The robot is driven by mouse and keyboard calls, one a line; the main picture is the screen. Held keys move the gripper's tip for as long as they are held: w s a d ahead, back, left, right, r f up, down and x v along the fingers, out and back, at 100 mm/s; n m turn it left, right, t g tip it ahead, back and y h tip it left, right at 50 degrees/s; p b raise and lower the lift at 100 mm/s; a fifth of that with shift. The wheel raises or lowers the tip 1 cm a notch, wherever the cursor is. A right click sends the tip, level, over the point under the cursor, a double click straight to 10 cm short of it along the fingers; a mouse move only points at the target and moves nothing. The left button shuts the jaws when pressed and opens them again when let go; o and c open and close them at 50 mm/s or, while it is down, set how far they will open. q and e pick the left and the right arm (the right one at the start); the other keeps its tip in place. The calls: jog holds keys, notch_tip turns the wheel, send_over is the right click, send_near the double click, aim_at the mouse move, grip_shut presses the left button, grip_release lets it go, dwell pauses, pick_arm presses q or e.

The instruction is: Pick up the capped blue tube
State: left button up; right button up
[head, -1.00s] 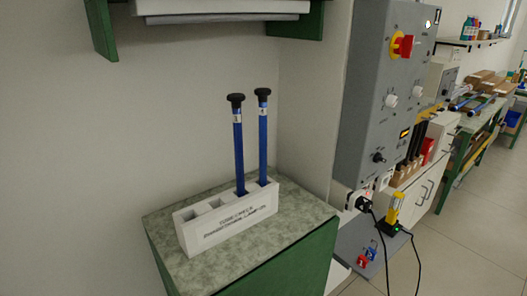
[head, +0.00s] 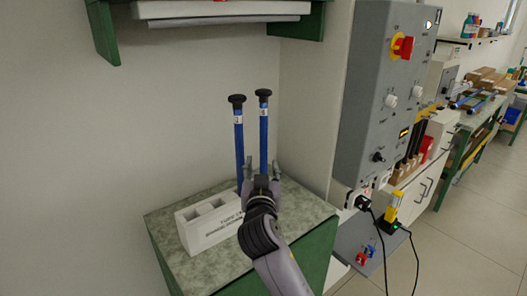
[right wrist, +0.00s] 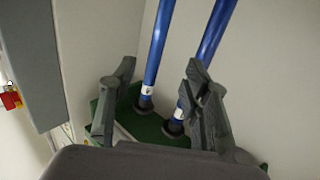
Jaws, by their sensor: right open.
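Two blue tubes with black caps stand upright side by side in a white block holder (head: 205,224): a left tube (head: 238,135) and a right tube (head: 263,130). Each has a small white label below its cap. In the right wrist view, the tubes appear with caps low: one tube (right wrist: 158,45) shows between the open fingers (right wrist: 160,85), the other tube (right wrist: 212,35) passes behind the right finger. My left gripper is out of view.
The holder's two left slots are empty. It stands on a green-sided cabinet with a speckled top (head: 170,245), against a wall. A grey control box (head: 385,90) is on the right. A shelf (head: 220,10) hangs above.

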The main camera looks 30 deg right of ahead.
aim_at(264, 144)
jog(key=p+x, duration=0.2)
jog(key=x, duration=0.6)
jog(key=shift+w+d, duration=0.1)
jog(key=shift+d, duration=0.1)
jog(key=shift+w+d+r+p, duration=0.15)
jog(key=shift+w+d+p, duration=0.15)
jog(key=shift+w+p, duration=0.1)
jog(key=p+x, duration=0.1)
jog(key=x, duration=0.2)
jog(key=shift+w+d, duration=0.1)
jog(key=shift+d, duration=0.05)
jog(key=shift+w+d+p, duration=0.25)
jog(key=shift+w+p, duration=0.05)
jog(key=shift+w, duration=0.15)
jog(key=shift+c, duration=0.3)
grip_shut()
